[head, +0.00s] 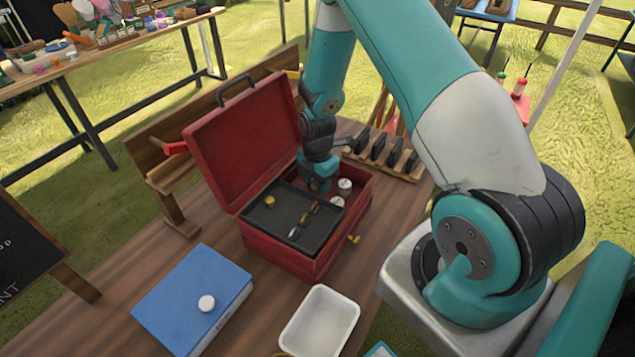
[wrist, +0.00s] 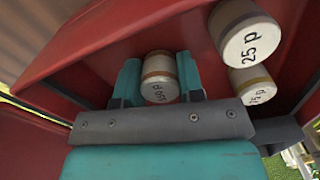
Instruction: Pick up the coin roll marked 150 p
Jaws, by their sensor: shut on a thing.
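The coin roll marked 150 p (wrist: 160,80) is a pale cylinder with a brown band, its label upside down in the wrist view. My gripper (wrist: 160,88) is shut on it, with one teal finger on each side. The roll is inside the open red toolbox (head: 285,250), beside the box wall; whether it touches the bottom I cannot tell. In the head view my gripper (head: 318,184) reaches into the toolbox and hides this roll. Two other pale rolls stand to the right: one marked 25 p (wrist: 247,42) and one with a partly hidden label (wrist: 258,88).
A dark tray (head: 262,222) with small items fills the toolbox's left part, and the raised lid (head: 240,140) stands behind. A wooden rack (head: 385,163) is at right. A blue box (head: 190,290) and a white tray (head: 320,322) lie in front.

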